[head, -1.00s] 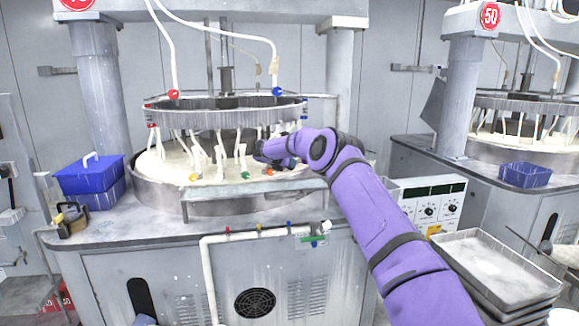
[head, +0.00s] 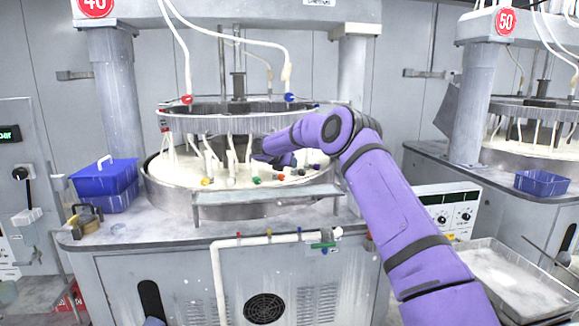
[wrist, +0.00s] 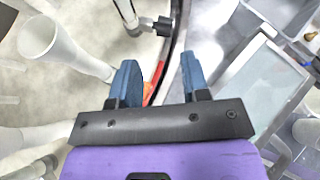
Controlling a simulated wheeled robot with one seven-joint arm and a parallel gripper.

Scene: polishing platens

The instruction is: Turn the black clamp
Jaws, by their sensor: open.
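In the wrist view, a small black clamp (wrist: 163,26) sits at the end of a grey fitting, just beyond my fingertips. My gripper (wrist: 158,60) is open, its two blue fingers apart with nothing held between them. The clamp is ahead of the gap between them, and I see no contact. A red-orange part (wrist: 154,82) shows lower down between the fingers. In the head view, my gripper is largely hidden by my own wrist, over the right part of the round platen basin (head: 165,192). A small dark clamp (head: 316,167) shows at the basin's right side.
Several white tubes hang under the upper ring (head: 240,124) around my wrist. Yellow (head: 207,181) and green (head: 256,180) clamps stand along the basin's front. A metal shelf (head: 265,198) crosses the front.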

